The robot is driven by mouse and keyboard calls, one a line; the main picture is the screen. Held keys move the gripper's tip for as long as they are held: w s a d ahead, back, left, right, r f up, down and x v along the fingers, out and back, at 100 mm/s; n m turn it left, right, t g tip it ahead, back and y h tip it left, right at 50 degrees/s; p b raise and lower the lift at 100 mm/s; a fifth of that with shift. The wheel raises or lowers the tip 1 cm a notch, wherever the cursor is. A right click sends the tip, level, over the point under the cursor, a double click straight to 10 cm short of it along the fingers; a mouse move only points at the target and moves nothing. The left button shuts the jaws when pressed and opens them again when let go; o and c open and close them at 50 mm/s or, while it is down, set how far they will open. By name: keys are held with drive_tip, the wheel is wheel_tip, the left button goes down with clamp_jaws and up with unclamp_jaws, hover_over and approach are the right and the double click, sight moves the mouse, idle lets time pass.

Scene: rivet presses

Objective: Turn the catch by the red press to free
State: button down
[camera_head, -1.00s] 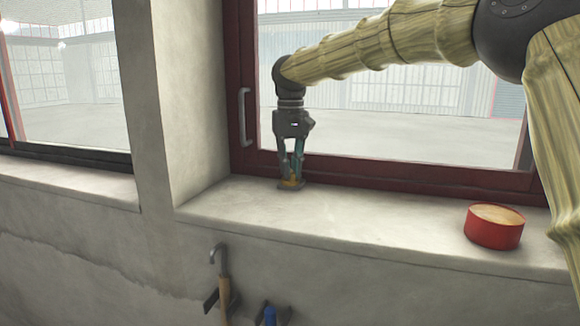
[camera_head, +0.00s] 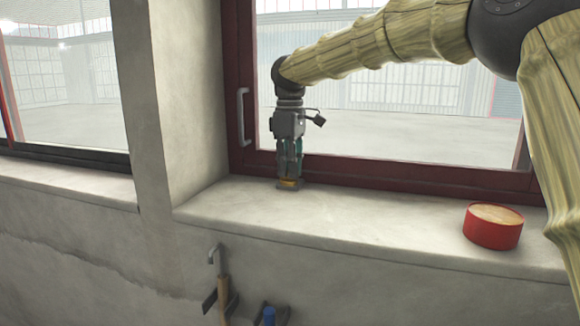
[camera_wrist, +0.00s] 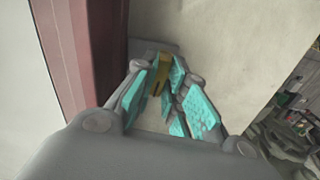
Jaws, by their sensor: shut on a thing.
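The catch is a small yellow piece (camera_head: 288,183) on a grey base plate, on the window sill close to the dark red window frame. My gripper (camera_head: 289,174) points straight down over it with its fingers closed around it. In the wrist view, the yellow catch (camera_wrist: 157,84) shows between the teal finger pads, with part of the grey plate (camera_wrist: 150,47) beyond. The fingers hide part of the catch, so its exact setting cannot be told. No red press can be made out in either view.
The dark red window frame (camera_head: 400,174) and its handle (camera_head: 243,116) stand close behind and left of my gripper. A round red tin (camera_head: 492,230) sits on the sill (camera_head: 370,220) at the right. Tools, including a hammer (camera_head: 222,290), hang below. The sill between is clear.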

drive_tip(key=shift+f+n, duration=0.2)
drive_tip(key=shift+n, duration=0.3)
drive_tip(key=c, duration=1.6)
unclamp_jaws()
drive_tip(key=shift+a, duration=0.1)
drive_tip(key=shift+o, duration=0.7)
drive_tip(key=shift+w+a, duration=0.1)
drive_tip(key=shift+w, duration=0.05)
drive_tip(key=shift+d+r, duration=0.2)
drive_tip(key=shift+r, duration=0.1)
wheel_tip(320, 180, up, 11)
drive_tip(key=shift+a+r, duration=0.15)
drive_tip(key=shift+r, duration=0.05)
